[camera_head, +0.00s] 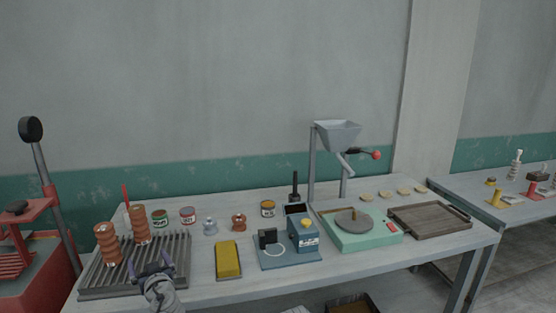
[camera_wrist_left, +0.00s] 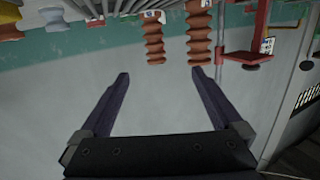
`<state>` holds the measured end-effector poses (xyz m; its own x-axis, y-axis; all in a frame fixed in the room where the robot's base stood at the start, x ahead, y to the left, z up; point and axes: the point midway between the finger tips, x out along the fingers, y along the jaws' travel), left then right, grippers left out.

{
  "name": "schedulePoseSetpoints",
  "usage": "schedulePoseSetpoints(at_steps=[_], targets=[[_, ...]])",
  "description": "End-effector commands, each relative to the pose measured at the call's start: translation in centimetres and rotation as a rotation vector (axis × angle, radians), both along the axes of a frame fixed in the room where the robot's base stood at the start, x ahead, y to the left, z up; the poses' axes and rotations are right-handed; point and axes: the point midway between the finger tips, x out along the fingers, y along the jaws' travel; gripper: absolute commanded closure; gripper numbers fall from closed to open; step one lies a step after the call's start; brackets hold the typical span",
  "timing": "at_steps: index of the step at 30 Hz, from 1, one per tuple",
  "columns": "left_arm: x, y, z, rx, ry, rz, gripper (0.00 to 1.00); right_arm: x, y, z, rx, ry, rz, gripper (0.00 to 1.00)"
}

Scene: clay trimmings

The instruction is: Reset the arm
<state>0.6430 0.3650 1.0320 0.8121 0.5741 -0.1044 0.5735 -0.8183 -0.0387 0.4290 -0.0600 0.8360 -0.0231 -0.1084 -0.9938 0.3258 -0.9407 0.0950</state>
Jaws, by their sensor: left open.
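My left gripper (camera_head: 153,268) is low in the head view, in front of the ribbed grey rack (camera_head: 180,262) on the table. Its two dark fingers are spread apart with nothing between them. In the left wrist view the open gripper (camera_wrist_left: 158,74) points toward a plain wall, and the scene appears upside down. Two orange-brown ribbed insulators (camera_head: 108,243) stand on the rack; they also show in the left wrist view (camera_wrist_left: 199,35). They are beyond the fingertips, apart from them. My right gripper is not in either view.
A yellow block (camera_head: 228,260), a blue device (camera_head: 303,236), a green turntable unit (camera_head: 358,228) and a wooden tray (camera_head: 430,220) stand along the table (camera_head: 380,265). A hopper stand (camera_head: 338,132) rises at the back. A red press (camera_head: 30,262) is at the left. The wall above is clear.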

Motion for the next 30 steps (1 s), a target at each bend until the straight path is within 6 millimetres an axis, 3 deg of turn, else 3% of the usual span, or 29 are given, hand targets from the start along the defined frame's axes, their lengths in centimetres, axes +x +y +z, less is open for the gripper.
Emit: schedulePoseSetpoints(at_steps=[8, 11, 15, 18, 21, 24, 30], targets=[[-2.1, -4.7, -4.0, -0.065, 0.275, 0.065, 0.0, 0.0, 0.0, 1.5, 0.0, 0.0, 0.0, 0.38], [-4.0, -8.5, -7.0, -0.104, 0.481, 0.044, 0.0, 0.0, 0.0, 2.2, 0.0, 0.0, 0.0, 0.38], [-8.6, -16.0, -11.5, -0.153, 0.861, -0.092, 0.0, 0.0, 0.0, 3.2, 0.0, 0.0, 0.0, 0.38], [-12.3, -21.1, -13.5, -0.169, 1.102, -0.237, 0.0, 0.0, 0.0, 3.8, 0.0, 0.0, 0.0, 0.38], [-15.8, -25.2, -14.5, -0.175, 1.292, -0.386, 0.0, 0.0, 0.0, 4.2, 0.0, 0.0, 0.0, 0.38], [-18.6, -28.0, -14.9, -0.173, 1.426, -0.515, 0.0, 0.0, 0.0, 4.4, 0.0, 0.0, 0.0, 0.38], [-21.3, -30.4, -15.0, -0.169, 1.542, -0.645, 0.0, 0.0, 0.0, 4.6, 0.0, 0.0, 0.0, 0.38]])
